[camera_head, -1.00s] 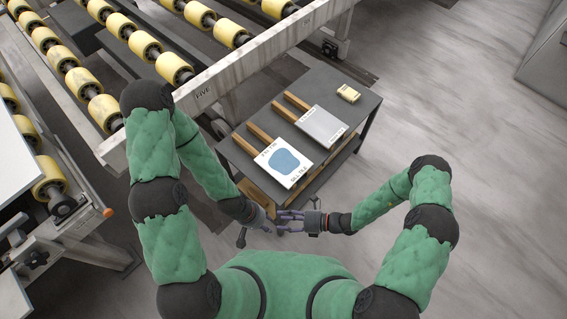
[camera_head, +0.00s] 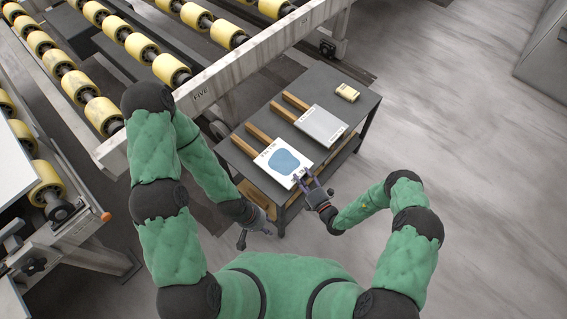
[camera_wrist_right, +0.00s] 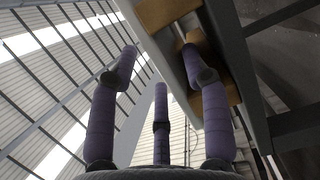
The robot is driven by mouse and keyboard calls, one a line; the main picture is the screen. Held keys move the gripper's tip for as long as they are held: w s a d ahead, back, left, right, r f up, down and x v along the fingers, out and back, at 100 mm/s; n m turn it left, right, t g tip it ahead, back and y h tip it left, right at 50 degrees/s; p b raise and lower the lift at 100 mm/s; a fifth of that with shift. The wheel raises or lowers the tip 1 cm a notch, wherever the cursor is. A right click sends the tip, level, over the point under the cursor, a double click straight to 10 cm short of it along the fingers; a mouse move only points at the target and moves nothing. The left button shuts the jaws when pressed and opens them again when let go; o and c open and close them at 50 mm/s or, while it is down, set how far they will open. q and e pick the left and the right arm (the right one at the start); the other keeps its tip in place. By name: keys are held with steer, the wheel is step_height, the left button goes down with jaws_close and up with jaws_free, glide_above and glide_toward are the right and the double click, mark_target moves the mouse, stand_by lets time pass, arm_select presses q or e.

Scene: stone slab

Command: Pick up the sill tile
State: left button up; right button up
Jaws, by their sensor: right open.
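The sill tile (camera_head: 273,152), a white square with a blue patch, lies on two wooden battens on a dark table. My right gripper (camera_head: 304,181) is open at the tile's near right corner, with its fingers reaching over or around that edge. In the right wrist view the open fingers (camera_wrist_right: 160,65) straddle a pale edge that looks like the tile (camera_wrist_right: 165,48); contact cannot be told. My left gripper (camera_head: 266,229) hangs low beside the table's near left side, away from the tile; its jaws are too small to read.
A grey tile (camera_head: 320,124) lies on the battens (camera_head: 283,112) further right on the table (camera_head: 343,74). A roller conveyor (camera_head: 215,85) runs behind and left. Open floor (camera_head: 450,110) lies to the right.

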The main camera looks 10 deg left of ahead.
mark_target(296, 167)
steer(key=b+x, duration=0.1)
steer(key=x, duration=0.3)
steer(key=shift+w+a+f, duration=0.15)
steer(key=shift+w+a, duration=0.05)
steer(key=shift+a, duration=0.05)
steer(key=shift+w+a, duration=0.2)
steer(key=shift+w, duration=0.15)
jaws_close()
